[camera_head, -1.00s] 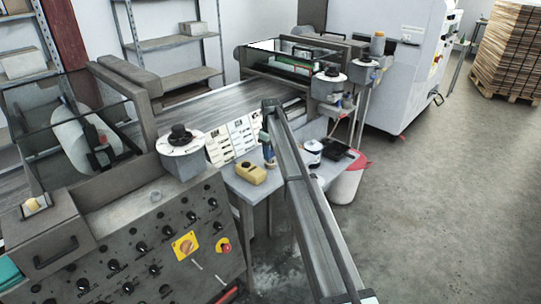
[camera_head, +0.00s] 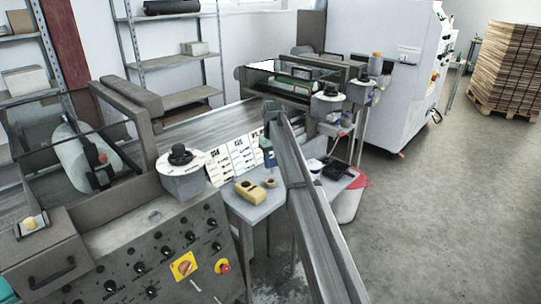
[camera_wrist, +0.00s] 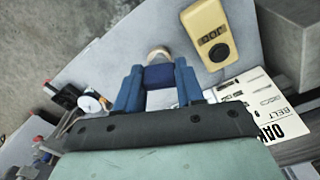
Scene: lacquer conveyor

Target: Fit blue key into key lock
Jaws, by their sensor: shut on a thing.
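My gripper (camera_wrist: 158,84) has blue fingers shut on a dark blue piece, the blue key (camera_wrist: 158,76), in the wrist view. In the head view my gripper (camera_head: 268,152) hangs above the small grey table; the key cannot be made out there. A yellow block with a dark round opening, seemingly the key lock (camera_head: 250,192), lies on the table to the left of my gripper. It also shows at the upper right of the wrist view (camera_wrist: 208,30), apart from the key. A tan rounded piece (camera_wrist: 158,52) shows just beyond the fingertips.
The tan piece (camera_head: 270,183) appears on the table beside the yellow block. A white labelled board (camera_head: 232,156) stands behind, along the conveyor (camera_head: 195,127). A dark tray (camera_head: 337,167) is at the table's right, a white bin (camera_head: 348,204) beside it. The control panel (camera_head: 135,260) is left.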

